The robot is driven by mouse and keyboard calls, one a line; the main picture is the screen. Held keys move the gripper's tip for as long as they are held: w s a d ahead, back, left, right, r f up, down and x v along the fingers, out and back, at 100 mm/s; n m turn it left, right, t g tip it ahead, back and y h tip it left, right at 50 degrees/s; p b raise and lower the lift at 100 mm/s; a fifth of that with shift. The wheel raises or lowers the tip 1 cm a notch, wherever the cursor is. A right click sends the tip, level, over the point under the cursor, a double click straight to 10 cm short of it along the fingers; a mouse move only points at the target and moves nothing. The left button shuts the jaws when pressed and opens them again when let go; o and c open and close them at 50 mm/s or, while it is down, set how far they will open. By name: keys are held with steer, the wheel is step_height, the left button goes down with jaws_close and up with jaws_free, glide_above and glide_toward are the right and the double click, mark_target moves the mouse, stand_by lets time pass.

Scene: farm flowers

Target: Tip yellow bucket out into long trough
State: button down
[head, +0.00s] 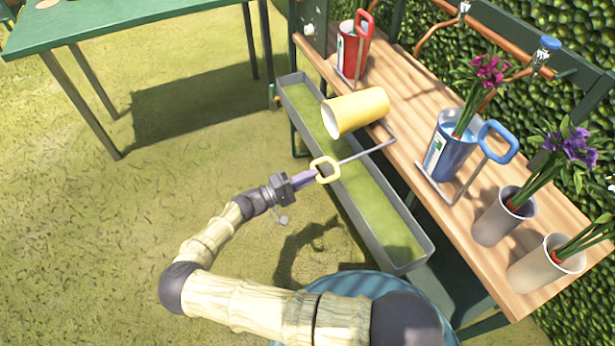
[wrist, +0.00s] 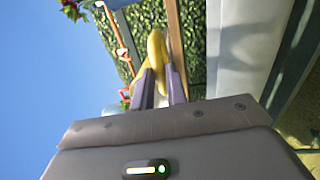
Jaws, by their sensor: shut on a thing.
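The yellow bucket (head: 356,112) lies tilted on its side above the long trough (head: 415,245), with its open mouth facing left and down. A grey rod runs from near the bucket to a yellow loop handle (head: 325,169). In the wrist view the yellow handle (wrist: 157,50) shows between the two purple fingers. The trough is long and grey with a green inside. The inside of the bucket is mostly hidden, and I cannot tell whether anything is in it.
A wooden bench (head: 455,210) runs along the trough's right side. On it stand a red bucket (head: 350,52), a blue bucket (head: 447,150) with pink flowers, and two vases (head: 499,222) with flowers. A green table (head: 130,22) is at the upper left. Grass between is clear.

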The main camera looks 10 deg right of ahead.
steer(key=shift+s+f, duration=0.1)
steer(key=shift+f, duration=0.1)
steer(key=c, duration=1.4)
jaws_free()
steer(key=v, duration=1.7)
steer(key=shift+a+b, duration=0.15)
steer(key=shift+b, duration=0.3)
